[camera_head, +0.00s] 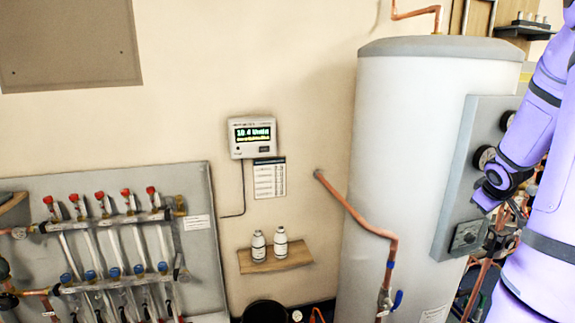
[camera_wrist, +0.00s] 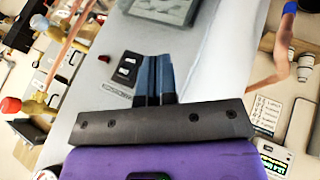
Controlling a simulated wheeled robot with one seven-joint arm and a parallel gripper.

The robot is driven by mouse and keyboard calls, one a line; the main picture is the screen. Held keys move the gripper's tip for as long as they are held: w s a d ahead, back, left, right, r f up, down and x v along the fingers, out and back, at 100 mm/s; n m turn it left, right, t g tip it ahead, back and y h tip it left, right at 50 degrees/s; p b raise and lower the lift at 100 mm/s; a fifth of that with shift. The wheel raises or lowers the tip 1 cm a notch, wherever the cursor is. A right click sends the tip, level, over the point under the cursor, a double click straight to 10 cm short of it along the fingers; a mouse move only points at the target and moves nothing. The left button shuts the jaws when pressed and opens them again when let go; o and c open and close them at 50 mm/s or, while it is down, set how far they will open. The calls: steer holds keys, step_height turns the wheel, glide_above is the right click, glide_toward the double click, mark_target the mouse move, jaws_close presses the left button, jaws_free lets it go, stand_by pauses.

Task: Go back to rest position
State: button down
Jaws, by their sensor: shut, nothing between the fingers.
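My gripper shows in the wrist view (camera_wrist: 155,62) with its two dark blue fingers side by side, shut and empty. Behind the fingers is the light grey panel (camera_wrist: 103,75), which carries a black switch plate. In the head view my purple arm comes in at the right edge, bent, in front of the tank's grey control panel (camera_head: 482,125). The gripper end in the head view is dark and partly merged with the panel's dials and the pipes, so its fingers are hard to make out there.
A large white tank (camera_head: 400,150) stands left of my arm, with a copper pipe (camera_head: 360,215) in front. A manifold board with red-capped valves (camera_head: 125,192) is at the left. A wall display (camera_head: 252,136) and a shelf (camera_head: 275,258) with two bottles are between them.

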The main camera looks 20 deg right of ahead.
steer(key=w+a+r, duration=0.1)
steer(key=a+r, duration=0.6)
steer(key=a, duration=0.4)
steer(key=w+a+r, duration=0.2)
steer(key=a+r, duration=0.4)
steer(key=a, duration=0.6)
steer(key=s+a+r+y, duration=0.2)
steer(key=s+a, duration=0.5)
steer(key=a, duration=0.4)
steer(key=s+a+r+y, duration=0.2)
steer(key=s+a+y, duration=0.2)
steer(key=s+a, duration=0.3)
steer(key=a, duration=0.4)
steer(key=shift+t, duration=0.4)
